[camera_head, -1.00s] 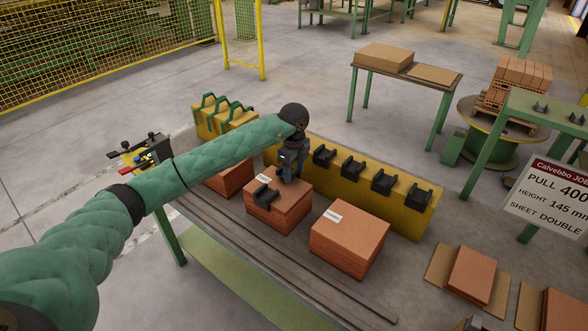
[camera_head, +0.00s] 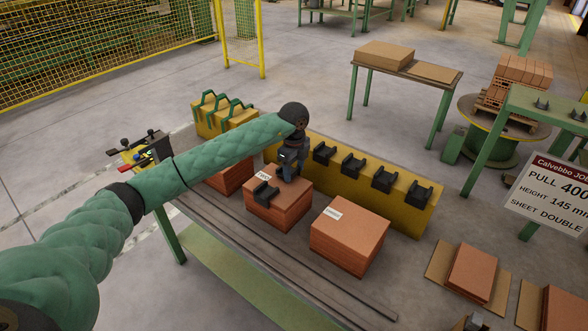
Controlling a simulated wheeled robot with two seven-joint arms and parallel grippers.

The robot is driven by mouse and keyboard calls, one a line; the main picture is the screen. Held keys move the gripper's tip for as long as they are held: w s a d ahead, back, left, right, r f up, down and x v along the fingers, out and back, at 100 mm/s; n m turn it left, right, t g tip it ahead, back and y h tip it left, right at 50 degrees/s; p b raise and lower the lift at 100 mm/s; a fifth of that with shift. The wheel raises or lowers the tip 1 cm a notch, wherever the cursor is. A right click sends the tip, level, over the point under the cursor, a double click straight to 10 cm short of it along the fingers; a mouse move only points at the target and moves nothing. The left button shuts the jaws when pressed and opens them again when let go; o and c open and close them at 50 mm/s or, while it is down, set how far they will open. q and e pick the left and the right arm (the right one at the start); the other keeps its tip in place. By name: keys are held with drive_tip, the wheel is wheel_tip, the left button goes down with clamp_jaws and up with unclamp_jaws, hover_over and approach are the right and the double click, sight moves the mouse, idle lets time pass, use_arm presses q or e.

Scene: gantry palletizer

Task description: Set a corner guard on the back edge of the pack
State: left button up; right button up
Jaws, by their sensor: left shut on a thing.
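The pack (camera_head: 283,209) is a stack of brick-red sheets on the grey bench, with a small white label on top. A black corner guard (camera_head: 265,192) sits over its front edge. My left gripper (camera_head: 286,176) is over the pack's back edge, pointing down. It is shut on a dark corner guard, which is mostly hidden by the fingers; I cannot tell whether that guard touches the pack. More black corner guards (camera_head: 352,165) stand in a row on a yellow rack (camera_head: 400,215) behind the packs.
A second labelled pack (camera_head: 350,237) stands to the right, and another (camera_head: 231,175) is partly behind my left arm. A yellow block with green handles (camera_head: 213,123) stands at the back left. Long grey rails (camera_head: 300,262) run along the bench's front.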

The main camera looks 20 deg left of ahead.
use_arm(q)
drive_tip(key=shift+f, duration=0.45)
use_arm(e)
drive_tip(key=shift+f, duration=0.35)
use_arm(q)
drive_tip(key=o, duration=1)
drive_tip(key=shift+o, duration=0.2)
use_arm(e)
drive_tip(key=shift+r, duration=0.15)
use_arm(q)
drive_tip(key=shift+b, duration=0.3)
wheel_tip(320, 180, up, 8)
drive_tip(key=b, duration=0.2)
drive_tip(key=shift+f+b, duration=0.1)
drive_tip(key=shift+b, duration=0.3)
use_arm(e)
wheel_tip(320, 180, up, 11)
drive_tip(key=w+a, duration=0.2)
drive_tip(key=shift+w+a+g, duration=0.15)
drive_tip(key=shift+a+g, duration=0.05)
drive_tip(key=shift+g, duration=0.1)
